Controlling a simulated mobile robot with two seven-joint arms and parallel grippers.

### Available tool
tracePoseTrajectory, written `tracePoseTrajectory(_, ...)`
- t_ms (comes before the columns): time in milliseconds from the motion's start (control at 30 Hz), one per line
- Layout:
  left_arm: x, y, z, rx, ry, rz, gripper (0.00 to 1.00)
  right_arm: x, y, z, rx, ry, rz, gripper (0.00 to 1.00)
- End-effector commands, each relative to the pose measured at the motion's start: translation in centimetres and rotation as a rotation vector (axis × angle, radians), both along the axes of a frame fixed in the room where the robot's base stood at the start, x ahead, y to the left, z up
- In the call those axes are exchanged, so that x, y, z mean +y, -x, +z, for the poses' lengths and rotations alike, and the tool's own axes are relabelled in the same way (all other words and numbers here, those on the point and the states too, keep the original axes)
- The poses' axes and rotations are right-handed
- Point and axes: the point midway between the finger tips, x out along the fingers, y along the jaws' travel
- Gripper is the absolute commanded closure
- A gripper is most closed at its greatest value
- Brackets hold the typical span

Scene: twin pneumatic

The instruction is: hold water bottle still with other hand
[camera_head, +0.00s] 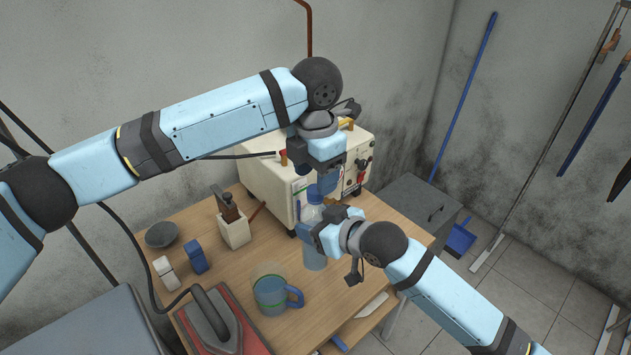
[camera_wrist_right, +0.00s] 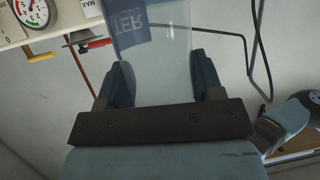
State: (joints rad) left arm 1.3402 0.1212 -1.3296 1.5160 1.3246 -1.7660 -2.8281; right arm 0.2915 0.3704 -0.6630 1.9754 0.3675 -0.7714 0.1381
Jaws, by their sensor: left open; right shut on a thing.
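The water bottle (camera_head: 315,258) is clear with a blue cap (camera_head: 314,194) and stands upright on the wooden table. My right gripper (camera_head: 314,233) is shut on its body from the right. In the right wrist view the bottle (camera_wrist_right: 155,65), with printed letters, sits between the two dark fingers of my right gripper (camera_wrist_right: 160,85). My left gripper (camera_head: 322,186) is open and points down at the cap from above. Its fingers partly hide the cap, and I cannot tell whether they touch it.
A cream machine (camera_head: 270,180) with a gauge and knobs stands close behind the bottle. A blue-handled mug (camera_head: 271,293), an iron (camera_head: 214,318) on a red mat, small blocks (camera_head: 195,257) and a utensil holder (camera_head: 233,230) occupy the table's left and front.

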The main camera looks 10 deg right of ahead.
Motion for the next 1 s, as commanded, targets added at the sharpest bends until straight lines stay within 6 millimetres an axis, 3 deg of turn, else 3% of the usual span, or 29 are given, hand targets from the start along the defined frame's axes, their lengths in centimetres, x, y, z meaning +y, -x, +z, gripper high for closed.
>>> tracePoseTrajectory(133,0.0,0.0,1.7,0.000,0.001,-0.001,0.43,0.0,0.0,0.1,-0.002,-0.001,0.000,1.00)
tracePoseTrajectory(567,0.0,0.0,1.8,0.001,0.001,0.066,0.47,0.0,0.0,0.1,-0.002,-0.001,0.000,1.00)
tracePoseTrajectory(767,0.0,0.0,2.1,0.000,0.000,0.388,0.47,0.0,0.0,0.1,-0.002,-0.001,0.000,1.00)
tracePoseTrajectory(1000,0.0,0.0,2.5,0.000,0.001,0.918,0.47,0.0,0.0,0.1,-0.002,-0.001,0.000,1.00)
